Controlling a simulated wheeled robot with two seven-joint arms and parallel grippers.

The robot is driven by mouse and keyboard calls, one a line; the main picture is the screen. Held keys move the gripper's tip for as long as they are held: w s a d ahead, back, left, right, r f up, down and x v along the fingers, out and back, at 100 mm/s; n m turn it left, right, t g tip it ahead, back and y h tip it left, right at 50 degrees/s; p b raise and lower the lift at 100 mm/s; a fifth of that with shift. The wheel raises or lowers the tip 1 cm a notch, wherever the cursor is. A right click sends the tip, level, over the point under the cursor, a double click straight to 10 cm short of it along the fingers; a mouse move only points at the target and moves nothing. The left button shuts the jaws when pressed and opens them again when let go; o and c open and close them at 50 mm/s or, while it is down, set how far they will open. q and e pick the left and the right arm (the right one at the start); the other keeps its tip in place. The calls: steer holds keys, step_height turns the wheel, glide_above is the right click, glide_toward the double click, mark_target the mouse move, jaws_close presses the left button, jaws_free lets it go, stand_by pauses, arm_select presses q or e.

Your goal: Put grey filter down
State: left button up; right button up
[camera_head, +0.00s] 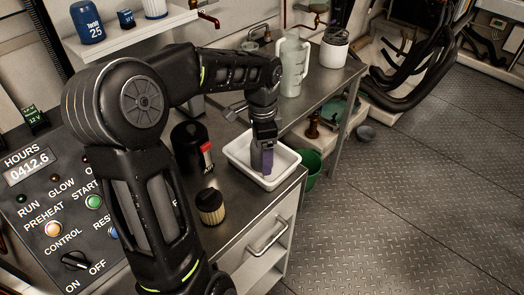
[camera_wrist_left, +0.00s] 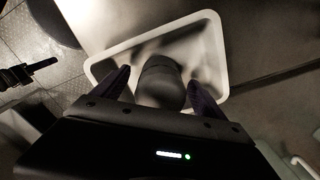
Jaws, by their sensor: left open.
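The grey filter (camera_wrist_left: 162,82) is a dark grey cylinder inside the white tray (camera_wrist_left: 213,42) in the left wrist view. In the head view I cannot make the filter out behind my fingers. My left gripper (camera_head: 267,168) points down into the tray (camera_head: 288,172) on the metal counter. In the wrist view my left gripper (camera_wrist_left: 160,80) is open, with one purple-dark finger on each side of the filter. The filter appears to rest in the tray, but its base is hidden. My right gripper is in neither view.
A black canister (camera_head: 189,150) with a red label and a pleated filter with a black top (camera_head: 211,208) stand left of the tray. A pale jug (camera_head: 293,66) and a white jar (camera_head: 334,50) stand behind. A green bucket (camera_head: 308,168) is below the counter.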

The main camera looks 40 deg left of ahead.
arm_select(q)
steer(key=shift+r, duration=0.1)
step_height(320, 180, up, 12)
steer(key=shift+r+p, duration=0.1)
steer(key=shift+p, duration=0.5)
stand_by(0.6)
